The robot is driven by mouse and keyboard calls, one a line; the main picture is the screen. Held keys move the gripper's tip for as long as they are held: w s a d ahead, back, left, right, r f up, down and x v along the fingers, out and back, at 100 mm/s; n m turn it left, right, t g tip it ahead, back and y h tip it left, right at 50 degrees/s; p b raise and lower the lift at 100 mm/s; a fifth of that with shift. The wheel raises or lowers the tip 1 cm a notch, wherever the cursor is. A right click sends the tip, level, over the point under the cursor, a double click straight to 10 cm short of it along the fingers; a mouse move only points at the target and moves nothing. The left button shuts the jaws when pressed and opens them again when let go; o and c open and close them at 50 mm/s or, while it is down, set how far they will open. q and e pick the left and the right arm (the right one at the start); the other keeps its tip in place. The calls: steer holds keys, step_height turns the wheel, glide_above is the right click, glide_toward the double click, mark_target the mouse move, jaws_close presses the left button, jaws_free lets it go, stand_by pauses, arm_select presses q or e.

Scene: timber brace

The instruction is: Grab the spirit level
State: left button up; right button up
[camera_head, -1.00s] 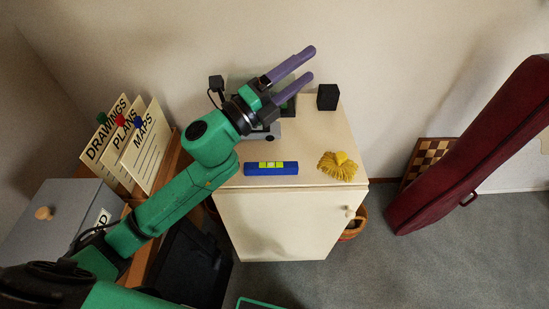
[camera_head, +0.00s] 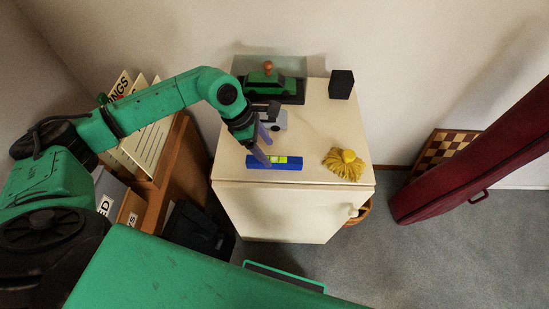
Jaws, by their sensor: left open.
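The spirit level (camera_head: 289,163) is a blue bar with a yellow-green vial section. It lies on the cream cabinet top (camera_head: 310,125), near the front edge. My left gripper (camera_head: 264,150), with purple fingers, is open and points down at the left part of the level. Its fingertips are at or just above the level; I cannot tell whether they touch it. My right gripper is not in view.
A green toy car (camera_head: 268,84) in a display case stands at the back of the cabinet. A black cube (camera_head: 341,84) and a yellow yarn mop head (camera_head: 345,165) are to the right. A dark red case (camera_head: 480,165) leans at the far right.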

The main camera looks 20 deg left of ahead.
mark_target(274, 159)
arm_select(q)
steer(key=p+x, duration=0.1)
steer(key=x, duration=0.3)
steer(key=shift+d+f, duration=0.1)
steer(key=shift+f, duration=0.15)
jaws_close()
steer(key=shift+w, duration=0.1)
